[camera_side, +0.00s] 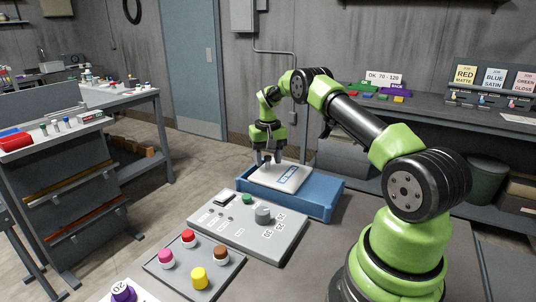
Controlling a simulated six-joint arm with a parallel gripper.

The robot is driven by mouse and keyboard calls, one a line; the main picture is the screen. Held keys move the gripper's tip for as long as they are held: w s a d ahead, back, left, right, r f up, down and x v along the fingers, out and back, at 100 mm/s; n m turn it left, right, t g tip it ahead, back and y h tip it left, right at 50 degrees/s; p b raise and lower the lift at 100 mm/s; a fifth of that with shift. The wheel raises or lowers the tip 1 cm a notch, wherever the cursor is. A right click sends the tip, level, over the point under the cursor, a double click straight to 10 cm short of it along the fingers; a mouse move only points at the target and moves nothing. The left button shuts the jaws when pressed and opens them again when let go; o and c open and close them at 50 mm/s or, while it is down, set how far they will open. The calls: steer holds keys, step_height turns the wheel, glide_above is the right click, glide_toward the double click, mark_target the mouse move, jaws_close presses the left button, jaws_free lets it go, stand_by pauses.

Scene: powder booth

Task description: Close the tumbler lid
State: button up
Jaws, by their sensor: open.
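A blue box-like base (318,203) stands on the bench near the middle of the side view. A pale panel with a blue-marked label (290,181) lies on its top; it may be the tumbler lid, but I cannot tell for sure, nor whether it is fully shut. My gripper (267,161) points down at the back left part of this panel, its fingers apart and nothing seen between them. I cannot tell whether the fingertips touch the panel.
A grey control box (247,233) with a green button and a grey knob stands in front of the blue base. A tray (180,282) with pink, red, brown and yellow capped pots is nearer. A back shelf (430,108) holds coloured blocks and cards.

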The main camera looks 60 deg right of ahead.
step_height(320, 180, up, 10)
steer(key=shift+f, duration=0.1)
stand_by(0.4)
steer(key=shift+s, duration=0.15)
steer(key=c, duration=0.6)
steer(key=shift+s+d+m, duration=0.25)
steer(key=shift+s+m, duration=0.05)
steer(key=shift+m, duration=0.6)
jaws_close()
steer(key=s+d+m+t+y, duration=0.15)
steer(key=s+m, duration=0.25)
steer(key=m, duration=0.6)
steer(key=m+t, duration=0.3)
steer(key=m, duration=0.9)
glide_toward(278, 169)
steer(key=f, duration=0.3)
steer(key=shift+s+a, duration=0.2)
steer(key=shift+s, duration=0.1)
steer(key=w, duration=0.3)
steer(key=shift+w+a+f, duration=0.1)
steer(key=shift+a+f, duration=0.15)
steer(key=shift+a, duration=0.1)
steer(key=shift+w+a, duration=0.15)
steer(key=shift+w, duration=0.35)
